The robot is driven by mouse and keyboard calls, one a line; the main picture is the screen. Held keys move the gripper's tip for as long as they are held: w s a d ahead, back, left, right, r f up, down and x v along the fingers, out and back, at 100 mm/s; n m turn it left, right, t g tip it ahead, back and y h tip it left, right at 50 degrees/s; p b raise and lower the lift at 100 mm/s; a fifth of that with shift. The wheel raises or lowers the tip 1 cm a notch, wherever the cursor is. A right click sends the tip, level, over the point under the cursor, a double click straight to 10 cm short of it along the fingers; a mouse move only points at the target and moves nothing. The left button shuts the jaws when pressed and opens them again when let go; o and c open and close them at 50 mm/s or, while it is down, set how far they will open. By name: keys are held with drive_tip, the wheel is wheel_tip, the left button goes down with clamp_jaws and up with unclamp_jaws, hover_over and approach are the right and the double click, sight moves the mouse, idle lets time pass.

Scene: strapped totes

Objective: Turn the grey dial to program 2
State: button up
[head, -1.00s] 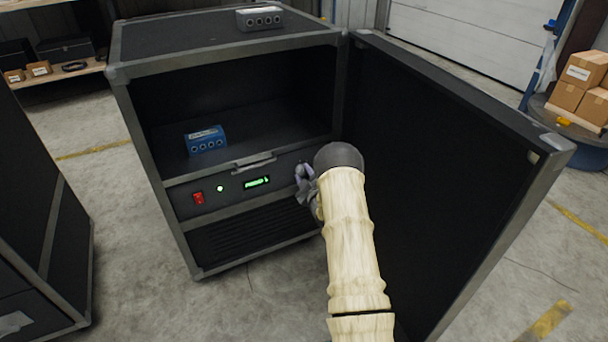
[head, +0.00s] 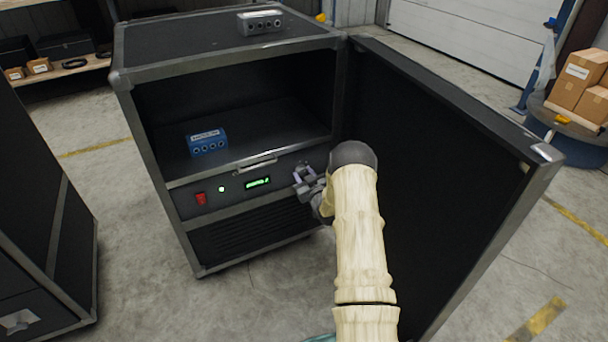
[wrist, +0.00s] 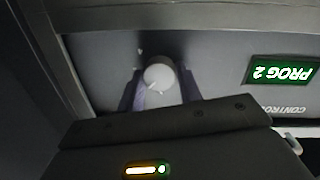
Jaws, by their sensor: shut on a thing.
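The grey dial (wrist: 160,77) is round and pale with a pointer mark, on the dark control panel in the wrist view. My gripper (head: 302,178) is at the right end of the panel in the head view and hides the dial there. In the wrist view its two fingers stand on either side of the dial, shut on it. The green-lit display (wrist: 283,72) reads PROG 2, upside down in the wrist view. The display also shows in the head view (head: 258,183), too small to read surely.
A red switch (head: 201,199) and a small white lamp (head: 222,189) are left on the panel. A blue box (head: 207,142) sits on the shelf above. The open door (head: 440,170) stands close right of my arm. A grey box (head: 260,22) lies on top of the case.

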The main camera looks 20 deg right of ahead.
drive_tip(key=shift+f, duration=0.1)
drive_tip(key=o, duration=1)
drive_tip(key=shift+s, duration=0.1)
drive_tip(key=s+r+p, duration=0.1)
drive_tip(key=s+p, duration=0.3)
drive_tip(key=s, duration=1.3)
drive_tip(key=shift+a+r, duration=0.2)
drive_tip(key=shift+a, duration=0.2)
